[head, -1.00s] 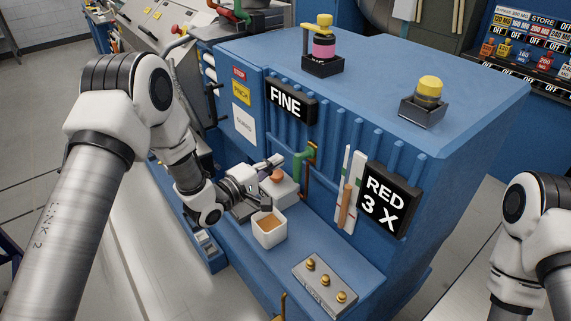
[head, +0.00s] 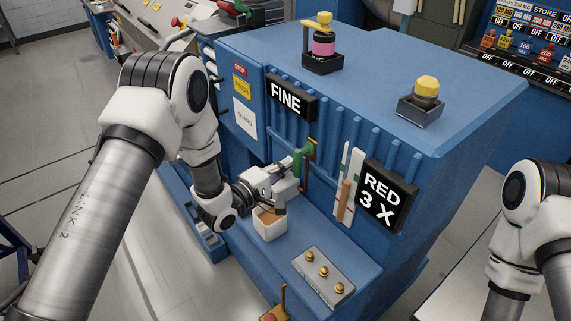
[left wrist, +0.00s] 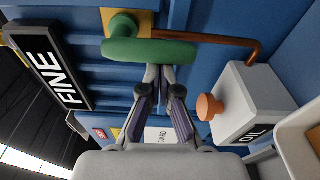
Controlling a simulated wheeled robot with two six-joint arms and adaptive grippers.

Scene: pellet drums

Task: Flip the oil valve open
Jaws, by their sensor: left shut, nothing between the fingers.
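The oil valve has a green lever handle (head: 298,163) on the blue machine's front, with a copper pipe beside it. In the left wrist view the green handle (left wrist: 150,52) lies crosswise near the top, with a brass plate behind its hub and the copper pipe (left wrist: 225,39) running right and bending. My left gripper (left wrist: 159,70) is shut and empty. Its fingertips are right at the handle's edge; I cannot tell if they touch it. In the head view the left gripper (head: 287,172) is beside the handle. My right arm shows at the right, its gripper out of view.
A white box with an orange knob (left wrist: 209,107) stands close to the fingers. A white cup (head: 268,229) with brown contents sits on the ledge below my left wrist. A grey plate with brass buttons (head: 324,273) is further right. FINE (head: 291,98) and RED 3 X signs (head: 387,195) hang nearby.

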